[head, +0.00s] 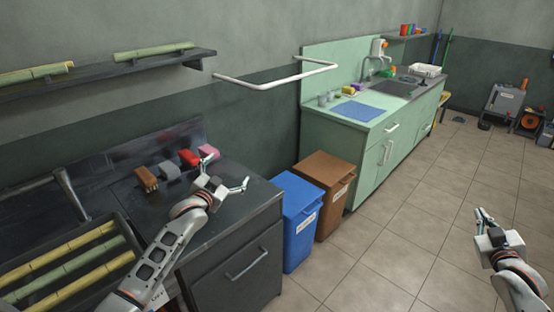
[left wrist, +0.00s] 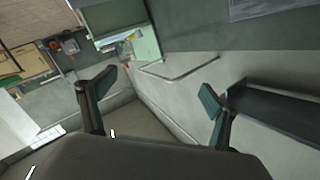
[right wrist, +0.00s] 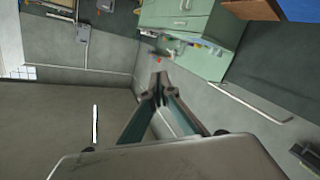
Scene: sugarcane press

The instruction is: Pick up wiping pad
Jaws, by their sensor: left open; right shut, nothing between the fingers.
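A row of small items lies on the dark metal counter (head: 110,190): a brown bristled brush (head: 146,178), a grey block (head: 169,170), a red piece (head: 188,158) and a pink pad (head: 208,151). I cannot tell for sure which is the wiping pad. My left gripper (head: 226,172) is open and empty over the counter's right end, close to the pink pad and red piece. Its spread fingers show in the left wrist view (left wrist: 158,92), with no pad between them. My right gripper (head: 479,213) is shut and empty over the floor at the right, far from the counter.
A blue bin (head: 299,222) and brown bin (head: 325,186) stand right of the counter. A green sink cabinet (head: 350,150) is beyond.

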